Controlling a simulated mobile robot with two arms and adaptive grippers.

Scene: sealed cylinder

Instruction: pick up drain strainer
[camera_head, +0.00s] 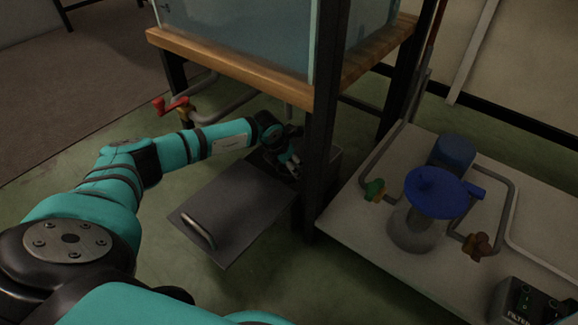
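My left arm reaches forward from the lower left. Its gripper (290,160) is low under the wooden-topped tank stand, beside the stand's dark front leg and at a dark box-like opening (333,165) near the floor. The fingers are small and dark here, so I cannot tell whether they are open or shut, or whether they hold anything. I cannot make out a drain strainer; it may be hidden by the gripper or inside the dark opening. My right gripper does not show.
A grey lid with a handle (225,205) lies in front of the opening. A glass tank (240,35) stands on the wooden stand (225,65). Red (172,106) and green (375,189) valves, a blue-topped filter (436,190) and a control box (528,303) are nearby.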

